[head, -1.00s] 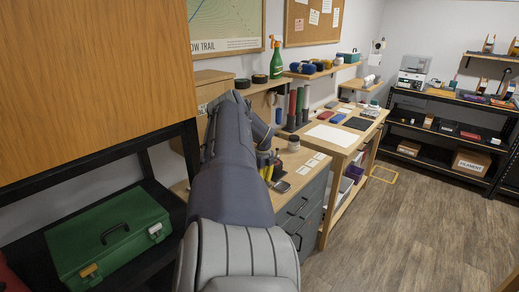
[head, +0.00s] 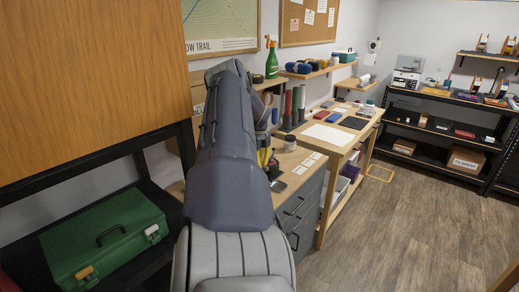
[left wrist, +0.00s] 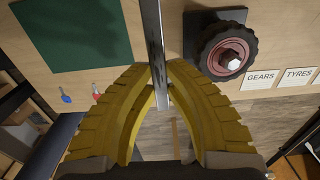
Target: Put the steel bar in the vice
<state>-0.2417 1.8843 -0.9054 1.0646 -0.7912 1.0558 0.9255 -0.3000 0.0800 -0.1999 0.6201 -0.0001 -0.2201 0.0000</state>
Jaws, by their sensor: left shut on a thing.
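The steel bar (left wrist: 154,40) is a long narrow metal strip in the left wrist view, running from the top edge down between my yellow fingers. My left gripper (left wrist: 158,82) is shut on it. In the head view my own arm hides most of this gripper; only a bit of yellow (head: 265,156) shows beside the forearm, over the workbench. The bar cannot be made out there. I cannot make out the vice in either view. My right gripper is not in view.
In the left wrist view, a black tyre with a red hub (left wrist: 226,52) sits close right of the bar, and a green mat (left wrist: 75,32) lies left. In the head view, a green toolbox (head: 105,240) is on the lower-left shelf. Floor at right (head: 400,240) is clear.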

